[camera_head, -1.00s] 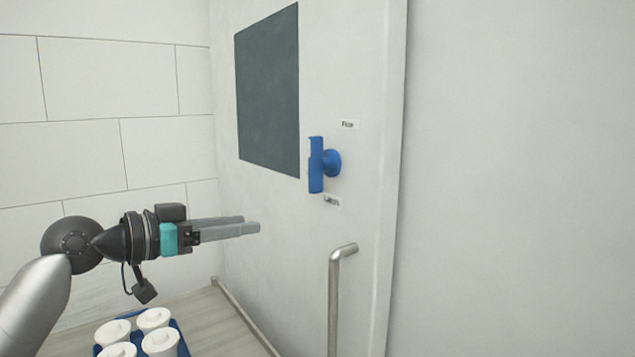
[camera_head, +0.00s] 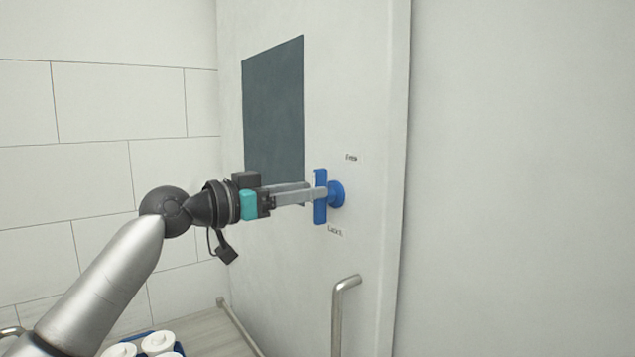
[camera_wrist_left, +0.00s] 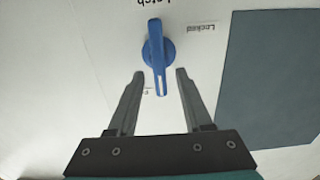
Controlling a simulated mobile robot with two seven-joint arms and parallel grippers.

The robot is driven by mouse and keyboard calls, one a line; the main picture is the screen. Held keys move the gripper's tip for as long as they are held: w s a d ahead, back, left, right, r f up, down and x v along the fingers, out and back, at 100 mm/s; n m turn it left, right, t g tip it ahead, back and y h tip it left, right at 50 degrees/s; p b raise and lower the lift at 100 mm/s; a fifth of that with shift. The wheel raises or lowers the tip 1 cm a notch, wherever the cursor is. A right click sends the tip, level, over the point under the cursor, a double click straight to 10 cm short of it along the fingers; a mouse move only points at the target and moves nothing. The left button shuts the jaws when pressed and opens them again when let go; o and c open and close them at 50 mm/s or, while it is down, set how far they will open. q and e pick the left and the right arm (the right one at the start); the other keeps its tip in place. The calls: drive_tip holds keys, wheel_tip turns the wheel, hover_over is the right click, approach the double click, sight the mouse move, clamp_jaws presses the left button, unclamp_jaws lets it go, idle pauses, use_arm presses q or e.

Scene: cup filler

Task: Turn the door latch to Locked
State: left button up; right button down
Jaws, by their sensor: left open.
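The door latch (camera_head: 320,197) is a blue bar on a round blue knob, mounted on the white door. In the left wrist view the latch (camera_wrist_left: 156,52) has a white line on its narrow end, which points down toward a partly hidden label starting with F. A Locked label (camera_wrist_left: 201,28) is right of the knob there. My left gripper (camera_head: 317,190) is at the latch in the head view. In the wrist view the left gripper (camera_wrist_left: 160,74) is open, with the narrow end between its fingers and a gap on both sides. My right gripper is not in view.
A metal door handle (camera_head: 338,310) stands out below the latch. A dark window panel (camera_head: 273,110) is left of it. White lidded cups (camera_head: 158,343) are at the bottom left. The wall right of the door is bare.

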use_arm(q)
drive_tip(key=shift+x, duration=1.5)
clamp_jaws()
